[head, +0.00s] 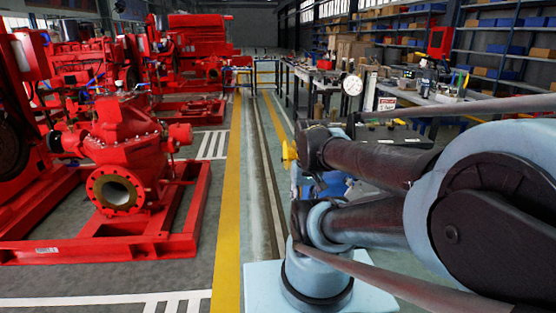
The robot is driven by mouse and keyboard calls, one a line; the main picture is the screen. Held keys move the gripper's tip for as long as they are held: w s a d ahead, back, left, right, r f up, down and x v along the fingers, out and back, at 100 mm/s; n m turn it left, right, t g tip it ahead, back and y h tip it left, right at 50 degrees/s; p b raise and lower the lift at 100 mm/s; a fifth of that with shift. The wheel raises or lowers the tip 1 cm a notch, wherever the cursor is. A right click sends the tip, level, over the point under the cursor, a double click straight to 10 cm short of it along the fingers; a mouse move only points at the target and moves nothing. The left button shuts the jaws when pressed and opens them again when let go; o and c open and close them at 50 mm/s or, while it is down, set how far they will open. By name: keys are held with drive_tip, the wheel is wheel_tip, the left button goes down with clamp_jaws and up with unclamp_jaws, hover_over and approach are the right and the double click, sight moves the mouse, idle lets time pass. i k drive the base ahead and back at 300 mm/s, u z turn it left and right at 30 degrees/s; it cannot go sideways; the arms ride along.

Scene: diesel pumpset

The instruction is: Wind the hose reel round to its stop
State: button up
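I cannot make out a hose reel for certain in the head view. A small yellow part (289,156) shows just left of my arm's dark links, with a blue object (331,184) behind the arm. Both are largely covered by my arm, so I cannot tell what they belong to. My dark and pale blue arm fills the right side of the picture. My gripper does not show, so its opening and whatever it may touch are hidden.
A red pump (120,150) with an open flange sits on a red frame (110,246) at left, more red machines behind. A workbench (300,75) with a white dial gauge (352,85) stands beyond my arm. Shelves (500,28) line the right. The yellow-striped aisle (232,180) is clear.

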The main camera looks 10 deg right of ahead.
sight(290, 155)
drive_tip(key=i, duration=0.95)
drive_tip(key=z, duration=0.05)
